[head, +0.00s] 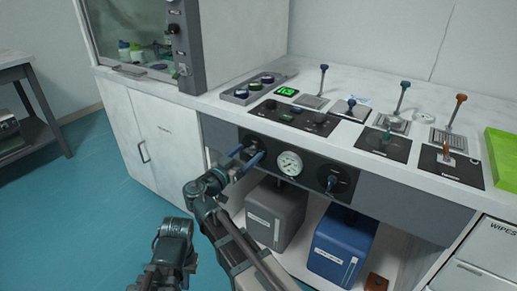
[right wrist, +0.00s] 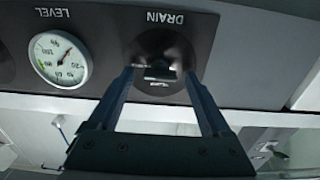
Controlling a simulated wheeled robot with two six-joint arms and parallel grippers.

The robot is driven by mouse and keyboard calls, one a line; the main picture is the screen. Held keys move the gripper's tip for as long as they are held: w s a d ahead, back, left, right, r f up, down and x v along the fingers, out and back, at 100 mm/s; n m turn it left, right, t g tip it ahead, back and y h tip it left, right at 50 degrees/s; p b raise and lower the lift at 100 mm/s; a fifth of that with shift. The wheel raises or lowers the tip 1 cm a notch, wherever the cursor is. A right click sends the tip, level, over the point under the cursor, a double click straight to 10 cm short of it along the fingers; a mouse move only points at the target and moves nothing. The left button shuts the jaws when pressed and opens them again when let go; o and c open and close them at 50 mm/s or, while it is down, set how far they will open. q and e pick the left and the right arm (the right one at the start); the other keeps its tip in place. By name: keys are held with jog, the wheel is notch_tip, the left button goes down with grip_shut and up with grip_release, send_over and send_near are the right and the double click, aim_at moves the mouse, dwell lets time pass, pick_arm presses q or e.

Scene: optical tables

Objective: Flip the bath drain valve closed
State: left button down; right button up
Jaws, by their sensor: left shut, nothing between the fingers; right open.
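The drain valve (right wrist: 160,58) is a dark round knob with a small handle, under the word DRAIN, which appears upside down in the right wrist view. In the head view it is the left knob (head: 246,146) on the black front panel, partly covered by my gripper. My right gripper (right wrist: 158,76) is open, its two blue fingers on either side of the valve handle. I cannot tell whether they touch it. In the head view this gripper (head: 248,155) reaches the panel from below left. My left gripper (head: 165,275) is low at the bottom left, shut and empty, its fingertips hard to make out.
A grey canister (head: 275,215) and a blue canister (head: 341,245) stand below. Several levers stand on the white bench top (head: 345,75). The blue floor (head: 70,220) is clear.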

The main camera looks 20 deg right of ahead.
jog(key=shift+w+d, duration=0.15)
jog(key=shift+d, duration=0.05)
jog(key=shift+c, duration=0.3)
grip_shut()
